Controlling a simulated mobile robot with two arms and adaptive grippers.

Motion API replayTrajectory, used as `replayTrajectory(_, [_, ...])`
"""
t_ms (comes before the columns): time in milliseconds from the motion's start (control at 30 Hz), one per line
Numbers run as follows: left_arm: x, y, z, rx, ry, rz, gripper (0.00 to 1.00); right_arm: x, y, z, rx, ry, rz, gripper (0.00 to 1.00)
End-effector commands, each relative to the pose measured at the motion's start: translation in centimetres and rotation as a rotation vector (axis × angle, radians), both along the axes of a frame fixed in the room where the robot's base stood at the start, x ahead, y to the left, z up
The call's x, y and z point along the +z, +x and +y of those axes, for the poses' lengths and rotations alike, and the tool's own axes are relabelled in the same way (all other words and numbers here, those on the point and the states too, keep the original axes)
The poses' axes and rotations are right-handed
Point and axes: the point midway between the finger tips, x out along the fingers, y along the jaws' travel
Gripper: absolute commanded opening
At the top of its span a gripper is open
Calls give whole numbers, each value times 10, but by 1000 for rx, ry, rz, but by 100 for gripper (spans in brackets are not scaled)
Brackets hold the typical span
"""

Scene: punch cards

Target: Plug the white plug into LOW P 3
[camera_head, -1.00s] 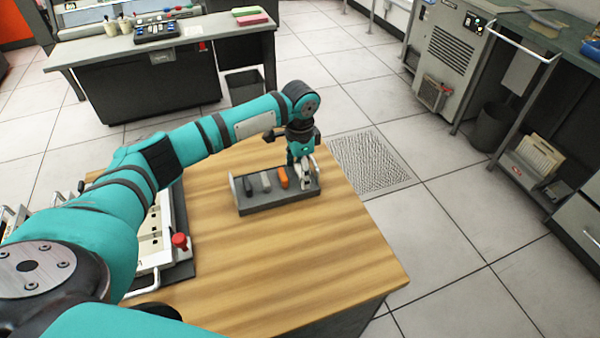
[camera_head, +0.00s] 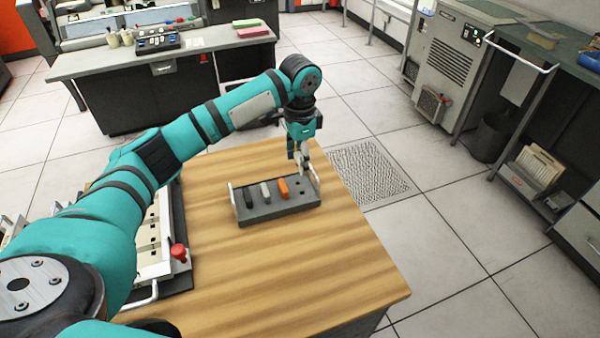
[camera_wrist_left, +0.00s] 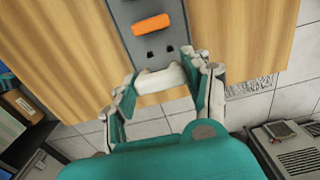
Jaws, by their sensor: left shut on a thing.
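My left gripper (camera_head: 304,160) is above the right end of a dark grey plug holder (camera_head: 262,212) on the wooden table. In the left wrist view the gripper (camera_wrist_left: 163,92) is shut on the white plug (camera_wrist_left: 161,79), which lies across between the fingertips. The plug is raised above the holder, whose end shows two empty holes. An orange plug (camera_head: 283,188), a grey plug (camera_head: 266,192) and a black plug (camera_head: 248,196) stand in the holder. A white panel with sockets (camera_head: 152,235) is partly hidden behind my left arm; its labels cannot be read. My right gripper is not in view.
A red knob (camera_head: 179,252) and a metal handle (camera_head: 145,296) are at the panel's near right corner. The wooden table (camera_head: 290,270) is bare in front of the holder. A desk and cabinets stand farther off.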

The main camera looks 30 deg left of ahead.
Motion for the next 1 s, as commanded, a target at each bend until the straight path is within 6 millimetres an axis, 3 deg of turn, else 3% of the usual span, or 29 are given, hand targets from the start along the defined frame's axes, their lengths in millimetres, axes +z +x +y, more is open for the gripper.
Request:
replayTrajectory(233, [27,0,0,0,-1,-1,28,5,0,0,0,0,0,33])
replayTrajectory(1000, [56,0,0,0,0,0,28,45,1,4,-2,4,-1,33])
